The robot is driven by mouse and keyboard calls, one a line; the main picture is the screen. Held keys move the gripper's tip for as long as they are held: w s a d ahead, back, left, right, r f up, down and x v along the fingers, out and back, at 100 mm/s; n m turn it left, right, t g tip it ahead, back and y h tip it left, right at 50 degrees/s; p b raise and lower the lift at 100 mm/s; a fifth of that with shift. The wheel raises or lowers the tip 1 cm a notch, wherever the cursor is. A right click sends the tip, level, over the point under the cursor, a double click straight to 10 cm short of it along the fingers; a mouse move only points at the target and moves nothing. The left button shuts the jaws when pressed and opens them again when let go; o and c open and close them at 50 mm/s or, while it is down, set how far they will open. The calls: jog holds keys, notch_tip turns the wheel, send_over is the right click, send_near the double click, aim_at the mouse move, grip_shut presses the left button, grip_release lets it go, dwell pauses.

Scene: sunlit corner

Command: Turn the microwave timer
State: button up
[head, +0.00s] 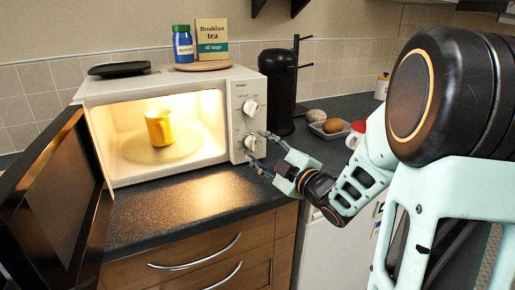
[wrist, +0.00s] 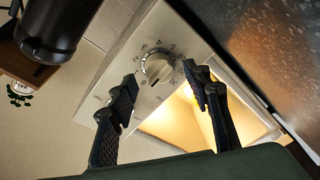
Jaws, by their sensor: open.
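The white microwave (head: 234,125) stands on the dark counter with its door (head: 52,200) swung open to the left. A yellow mug (head: 159,127) sits inside on the lit turntable. The control panel at its right has an upper knob (head: 250,107) and a lower timer knob (head: 250,142). In the wrist view a round timer knob (wrist: 158,67) with numbers around it lies ahead, between the fingertips. My gripper (head: 258,147) is open at the panel, one finger above and one below the lower knob; it also shows in the wrist view (wrist: 161,77). I cannot tell whether either finger touches the knob.
A black cylinder (head: 277,88) stands close right of the panel. A tray (head: 325,130) with round items lies further right. Counter in front is clear.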

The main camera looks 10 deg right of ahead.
jog(key=shift+x, duration=0.8)
jog(key=shift+c, duration=0.7)
jog(key=c, duration=1)
jog(key=shift+m, duration=0.3)
jog(key=m+t+b, duration=0.1)
jog(key=m, duration=0.5)
jog(key=shift+f+m, duration=0.1)
jog(key=shift+m, duration=0.2)
jog(key=m, duration=0.3)
jog(key=shift+m, duration=0.4)
jog(key=shift+m+t+h, duration=0.4)
jog(key=shift+m+h, duration=0.1)
jog(key=shift+m, duration=1.3)
